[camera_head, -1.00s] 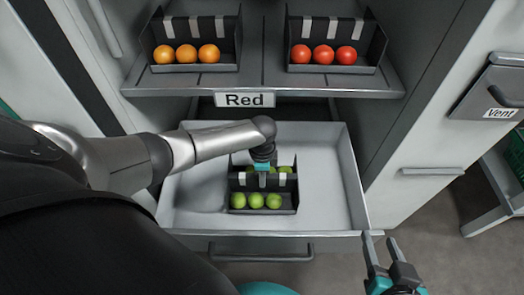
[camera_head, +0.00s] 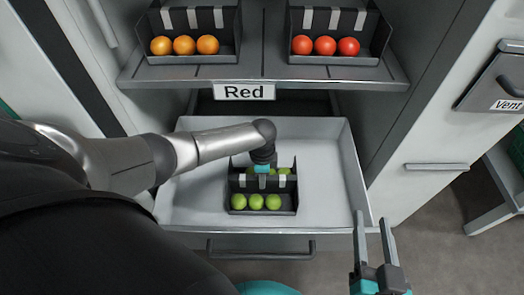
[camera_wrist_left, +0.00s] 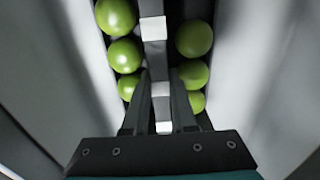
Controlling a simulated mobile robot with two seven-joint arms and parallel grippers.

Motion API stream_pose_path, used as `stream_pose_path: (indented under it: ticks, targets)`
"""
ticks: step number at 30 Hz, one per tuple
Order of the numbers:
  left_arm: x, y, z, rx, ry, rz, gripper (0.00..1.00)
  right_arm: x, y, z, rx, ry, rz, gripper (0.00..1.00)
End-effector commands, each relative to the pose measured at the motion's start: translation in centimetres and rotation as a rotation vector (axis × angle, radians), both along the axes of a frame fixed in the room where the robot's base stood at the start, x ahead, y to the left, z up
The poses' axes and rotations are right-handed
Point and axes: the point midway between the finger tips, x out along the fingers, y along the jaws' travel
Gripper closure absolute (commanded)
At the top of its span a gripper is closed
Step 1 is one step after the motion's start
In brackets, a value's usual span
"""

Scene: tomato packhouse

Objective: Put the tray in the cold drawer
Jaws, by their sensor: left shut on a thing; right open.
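A dark tray (camera_head: 238,211) with green tomatoes on both sides of a central divider is inside the open white drawer (camera_head: 327,190). My left gripper (camera_head: 263,170) reaches down into the drawer and is shut on the tray's divider. In the left wrist view the fingers (camera_wrist_left: 160,100) straddle the divider (camera_wrist_left: 157,55), with green tomatoes (camera_wrist_left: 194,38) on either side. I cannot tell whether the tray touches the drawer floor. My right gripper (camera_head: 375,240) is open and empty, at the drawer's front right corner.
Above the drawer a shelf labelled "Red" (camera_head: 244,92) holds a tray of orange tomatoes (camera_head: 184,45) and a tray of red tomatoes (camera_head: 325,46). The drawer handle (camera_head: 261,254) is in front. A "Vent" panel (camera_head: 497,85) is at right. The drawer has bare floor right of the tray.

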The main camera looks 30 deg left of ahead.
Motion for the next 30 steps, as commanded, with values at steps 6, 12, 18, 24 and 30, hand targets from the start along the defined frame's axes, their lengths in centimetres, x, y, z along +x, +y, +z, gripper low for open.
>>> stream_pose_path:
  ticks: [6, 12, 18, 24, 30]
  targets:
    - [0.0, 0.0, -0.3, 0.000, 0.000, 0.000, 0.65, -0.2, 0.2, 0.2, 0.017, -0.025, -0.001, 0.50]
    - [0.0, 0.0, -0.3, 0.000, 0.000, 0.000, 0.45, -0.2, 0.2, 0.2, 0.016, -0.025, 0.000, 0.50]
    - [0.0, 0.0, -0.3, 0.001, 0.001, 0.000, 0.45, -0.1, 0.2, 0.2, 0.016, -0.025, -0.001, 0.50]
    - [0.0, 0.0, 0.1, 0.001, 0.001, 0.000, 0.45, 0.0, 0.0, 0.1, -0.001, 0.001, 0.000, 0.50]
    - [0.0, 0.0, 1.1, 0.000, 0.001, 0.000, 0.45, 0.4, -0.7, -0.4, -0.059, 0.086, 0.001, 0.50]
